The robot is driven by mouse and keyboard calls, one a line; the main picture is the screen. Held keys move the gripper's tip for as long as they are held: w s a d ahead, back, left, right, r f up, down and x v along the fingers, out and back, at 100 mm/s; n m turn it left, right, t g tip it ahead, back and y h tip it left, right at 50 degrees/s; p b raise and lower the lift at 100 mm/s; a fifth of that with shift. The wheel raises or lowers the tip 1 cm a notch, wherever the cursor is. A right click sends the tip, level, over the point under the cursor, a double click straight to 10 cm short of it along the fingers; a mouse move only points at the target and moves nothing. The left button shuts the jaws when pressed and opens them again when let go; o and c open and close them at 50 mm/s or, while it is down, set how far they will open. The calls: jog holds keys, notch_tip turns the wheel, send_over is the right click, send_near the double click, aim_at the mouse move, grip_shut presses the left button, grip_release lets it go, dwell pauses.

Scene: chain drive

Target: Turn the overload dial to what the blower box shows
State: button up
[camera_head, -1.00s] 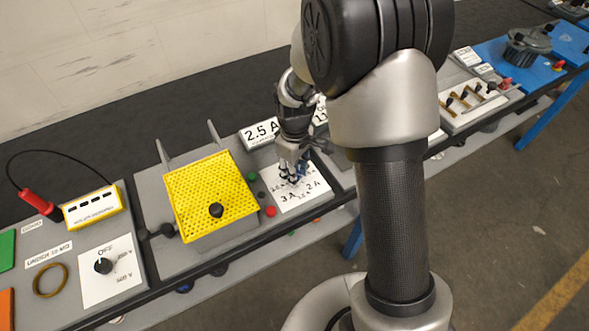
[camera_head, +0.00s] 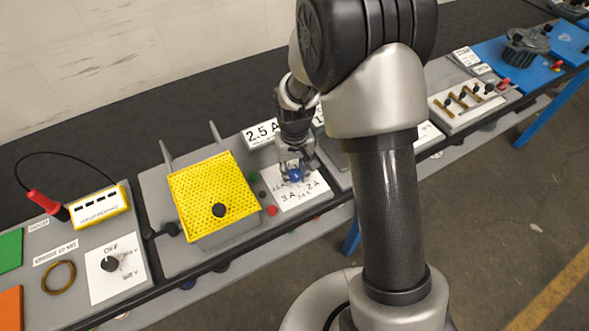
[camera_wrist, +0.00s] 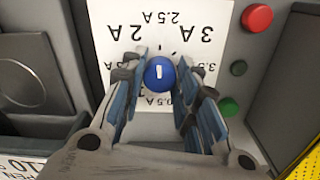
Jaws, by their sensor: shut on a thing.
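The overload dial is a blue round knob (camera_head: 295,175) on a white scale card (camera_head: 309,196), right of the yellow mesh guard. In the wrist view the blue knob (camera_wrist: 160,73) has a short white mark on its top. The card (camera_wrist: 105,25) appears upside down there, with 2 A, 2.5 A and 3 A at the top. My gripper (camera_head: 296,168) points down over the dial. In the wrist view its fingers (camera_wrist: 163,84) are closed on the knob's two sides and partly hide the card. A sign (camera_head: 262,134) behind it reads 2.5 A.
The yellow mesh guard (camera_head: 210,190) stands left of the dial. A red button (camera_head: 272,210) and a green button (camera_head: 254,177) sit between them. Another dial (camera_head: 110,264) is at the far left. My arm hides part of the bench to the right.

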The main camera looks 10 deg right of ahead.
aim_at(294, 174)
jog(key=shift+m, duration=0.3)
jog(key=o, duration=1.1)
jog(key=shift+c, duration=0.2)
jog(key=shift+r, duration=0.1)
notch_tip(294, 174, up, 12)
dwell(0.4)
